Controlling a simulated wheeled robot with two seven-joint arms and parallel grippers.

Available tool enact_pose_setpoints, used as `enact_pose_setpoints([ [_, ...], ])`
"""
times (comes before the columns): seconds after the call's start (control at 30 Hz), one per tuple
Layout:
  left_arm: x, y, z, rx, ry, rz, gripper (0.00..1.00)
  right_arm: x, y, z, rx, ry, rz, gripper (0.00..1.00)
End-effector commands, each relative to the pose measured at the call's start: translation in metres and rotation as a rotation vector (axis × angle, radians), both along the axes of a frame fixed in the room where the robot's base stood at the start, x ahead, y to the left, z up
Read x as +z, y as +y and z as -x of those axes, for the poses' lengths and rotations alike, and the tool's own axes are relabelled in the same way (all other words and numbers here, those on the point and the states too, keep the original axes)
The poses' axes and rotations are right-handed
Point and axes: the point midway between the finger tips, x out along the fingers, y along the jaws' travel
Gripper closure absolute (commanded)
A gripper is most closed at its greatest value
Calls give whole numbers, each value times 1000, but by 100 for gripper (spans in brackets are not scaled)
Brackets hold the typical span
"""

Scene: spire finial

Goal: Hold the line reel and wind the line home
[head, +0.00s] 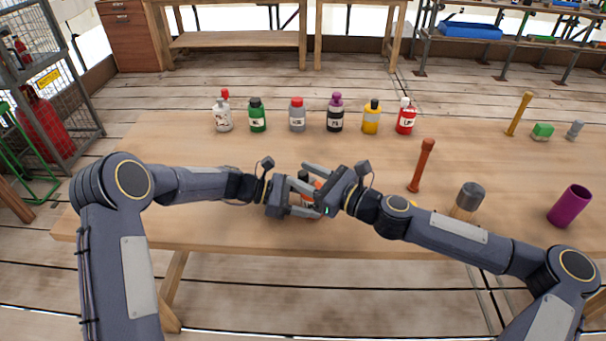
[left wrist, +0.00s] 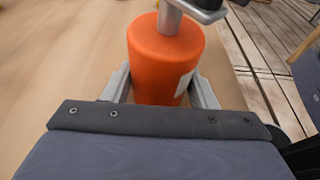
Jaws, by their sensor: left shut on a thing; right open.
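The line reel (left wrist: 160,70) is an orange cylinder with a pale label and a grey metal post on top, seen large in the left wrist view. My left gripper (left wrist: 162,92) is shut on it, one finger on each side. In the head view the reel (head: 318,184) shows only in part between the two grippers, near the table's front edge. My right gripper (head: 314,188) is open beside the reel, across from the left one. Part of a dark gripper shows over the reel's top in the left wrist view. The line itself cannot be made out.
Several small bottles (head: 297,115) stand in a row behind the grippers on the wooden table (head: 160,150).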

Motion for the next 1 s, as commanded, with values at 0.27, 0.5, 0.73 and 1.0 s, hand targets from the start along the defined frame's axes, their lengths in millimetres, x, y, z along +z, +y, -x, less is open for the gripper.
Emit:
enact_pose_setpoints([
  [0.27,0,0,0,1,0,-1,61,0,8,-4,1,1,1,58],
  [0.5,0,0,0,1,0,-1,61,0,7,-4,0,1,1,72],
  [0.73,0,0,0,1,1,-1,61,0,7,-4,1,-1,1,100],
  [1.0,0,0,0,1,1,0,61,0,9,-4,-26,-3,-2,100],
])
